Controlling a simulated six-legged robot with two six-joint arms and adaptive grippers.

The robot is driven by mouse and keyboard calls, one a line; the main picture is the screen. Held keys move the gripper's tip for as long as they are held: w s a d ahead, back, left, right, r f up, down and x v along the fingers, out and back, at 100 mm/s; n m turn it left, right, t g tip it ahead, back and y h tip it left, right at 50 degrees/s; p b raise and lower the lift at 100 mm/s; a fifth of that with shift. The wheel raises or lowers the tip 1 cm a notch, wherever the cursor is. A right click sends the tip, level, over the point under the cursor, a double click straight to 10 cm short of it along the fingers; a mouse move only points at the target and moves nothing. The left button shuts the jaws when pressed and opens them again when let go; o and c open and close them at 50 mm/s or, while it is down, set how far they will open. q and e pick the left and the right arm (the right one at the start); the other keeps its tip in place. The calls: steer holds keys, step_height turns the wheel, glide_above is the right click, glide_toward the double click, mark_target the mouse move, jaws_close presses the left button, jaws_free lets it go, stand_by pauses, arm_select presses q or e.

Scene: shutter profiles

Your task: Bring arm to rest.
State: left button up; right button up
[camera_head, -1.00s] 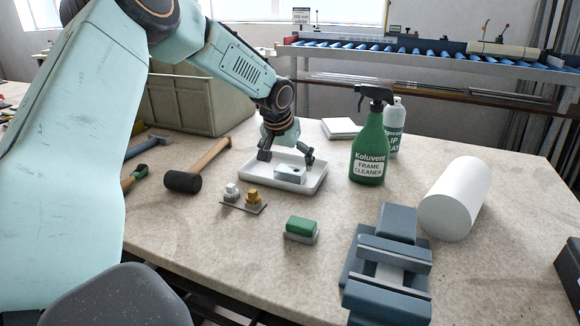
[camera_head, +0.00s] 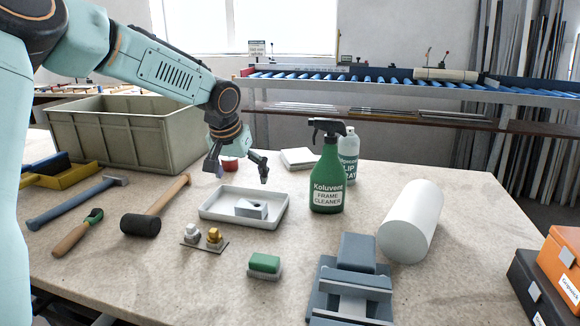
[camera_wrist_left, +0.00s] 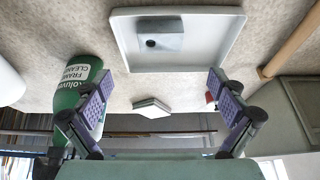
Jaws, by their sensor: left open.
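My left gripper (camera_head: 239,170) is open and empty, held in the air above the far side of a white tray (camera_head: 214,212). A small grey block (camera_head: 251,209) with a hole lies in the tray. In the left wrist view the left gripper's purple-padded fingers (camera_wrist_left: 162,100) are spread wide, with the tray (camera_wrist_left: 190,66) and the grey block (camera_wrist_left: 160,40) beyond them, apart from the fingers. My right gripper does not show in these views.
A green spray bottle (camera_head: 327,180) and a white can (camera_head: 350,160) stand right of the tray. A white roll (camera_head: 409,222), a blue-grey vise (camera_head: 350,285), a green-topped brush (camera_head: 264,265), a mallet (camera_head: 142,224) and a large bin (camera_head: 130,140) surround it. Orange and black cases (camera_head: 560,265) are at right.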

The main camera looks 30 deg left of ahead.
mark_target(250, 205)
arm_select(q)
steer(key=b+x, duration=0.2)
steer(key=x, duration=1)
steer(key=shift+s+f, duration=0.1)
steer(key=shift+f, duration=0.1)
step_height(250, 205, up, 4)
steer(key=shift+f+p, duration=0.2)
steer(key=shift+p, duration=0.2)
steer(key=shift+s+r, duration=0.1)
steer(key=shift+r, duration=0.3)
steer(key=shift+f, duration=0.1)
steer(key=shift+w+f, duration=0.1)
steer(key=shift+w, duration=0.1)
